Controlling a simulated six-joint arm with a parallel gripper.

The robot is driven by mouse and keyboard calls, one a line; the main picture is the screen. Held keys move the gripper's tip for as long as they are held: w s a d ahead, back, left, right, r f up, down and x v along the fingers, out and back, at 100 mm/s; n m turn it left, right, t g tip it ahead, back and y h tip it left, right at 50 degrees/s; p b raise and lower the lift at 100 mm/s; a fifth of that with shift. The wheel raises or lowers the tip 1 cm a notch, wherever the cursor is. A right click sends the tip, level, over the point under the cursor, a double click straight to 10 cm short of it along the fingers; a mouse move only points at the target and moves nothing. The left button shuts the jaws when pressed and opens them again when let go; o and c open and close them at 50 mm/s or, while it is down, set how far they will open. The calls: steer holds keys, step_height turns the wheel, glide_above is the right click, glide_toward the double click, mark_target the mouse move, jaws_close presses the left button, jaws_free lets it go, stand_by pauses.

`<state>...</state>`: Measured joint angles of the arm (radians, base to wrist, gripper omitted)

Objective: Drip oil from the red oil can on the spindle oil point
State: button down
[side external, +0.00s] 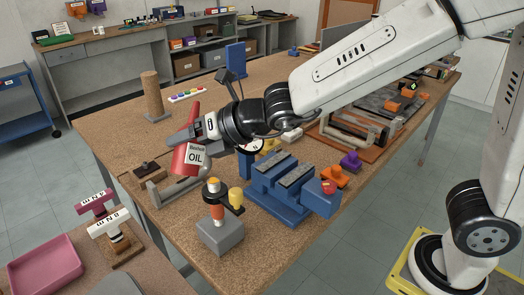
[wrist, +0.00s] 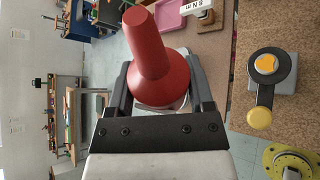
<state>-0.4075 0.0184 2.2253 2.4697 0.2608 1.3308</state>
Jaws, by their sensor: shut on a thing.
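The red oil can (side external: 187,160), with a white label reading OIL, is held in the air above the near end of the workbench. My gripper (side external: 198,140) is shut on it; in the wrist view the red cone and spout (wrist: 150,50) stand up between the two fingers. The can looks slightly tilted. The likely spindle (side external: 216,207) has a grey block base, an orange post and a black arm with a yellow knob. Its orange-yellow top (side external: 213,184), perhaps the oil point, is below and right of the can. In the wrist view this top (wrist: 266,63) is right of the gripper, apart from the spout.
A blue vise (side external: 283,185) stands right of the spindle. A grey C-shaped frame (side external: 168,187) lies to its left. Purple (side external: 350,161) and orange (side external: 334,176) pieces lie beyond the vise. A side table with a pink tray (side external: 46,265) and labelled stamps (side external: 108,225) is at lower left.

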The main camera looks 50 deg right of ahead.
steer(key=shift+n+h, duration=0.5)
steer(key=shift+n, duration=0.1)
stand_by(0.5)
steer(key=shift+w+d+f+t, duration=0.1)
steer(key=shift+w+d+t, duration=0.15)
steer(key=shift+d, duration=0.2)
steer(key=w+d+f+m+h, duration=0.1)
steer(key=d+f, duration=0.2)
steer(key=d, duration=0.7)
steer(key=w+d+f+m+h, duration=0.1)
steer(key=d+f, duration=0.2)
steer(key=d, duration=0.7)
steer(key=shift+w+d+f+t+h, duration=0.15)
steer(key=shift+d+f+t+h, duration=0.15)
steer(key=shift+t, duration=0.15)
steer(key=shift+d, duration=0.1)
